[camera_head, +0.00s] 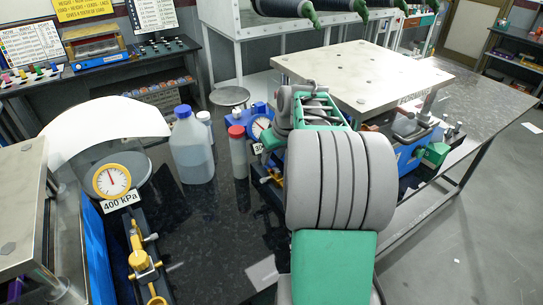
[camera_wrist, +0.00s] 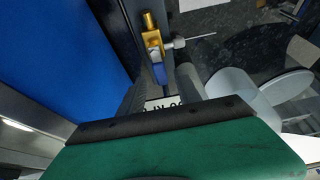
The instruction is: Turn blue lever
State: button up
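In the wrist view, a small blue piece (camera_wrist: 159,73), which looks like the blue lever, hangs from a gold valve fitting (camera_wrist: 151,37) with a grey rod to its right. My gripper (camera_wrist: 161,88) has its two grey fingers apart, one on each side of the line to the blue piece. The blue piece shows in the gap between them, and I cannot tell whether either finger touches it. Part of a white label (camera_wrist: 165,104) shows between the fingers. In the head view, my grey and green arm hides the gripper and the lever.
In the head view, a gauge (camera_head: 111,180) marked 400 kPa stands left beside yellow valves (camera_head: 140,262). A large bottle (camera_head: 191,150) and a red-capped bottle (camera_head: 238,155) stand close left of my arm. A raised metal plate (camera_head: 360,75) is behind it. A blue panel (camera_wrist: 60,55) borders the gripper.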

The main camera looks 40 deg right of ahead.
aim_at(270, 163)
jog(key=shift+x, duration=1.1)
grip_shut()
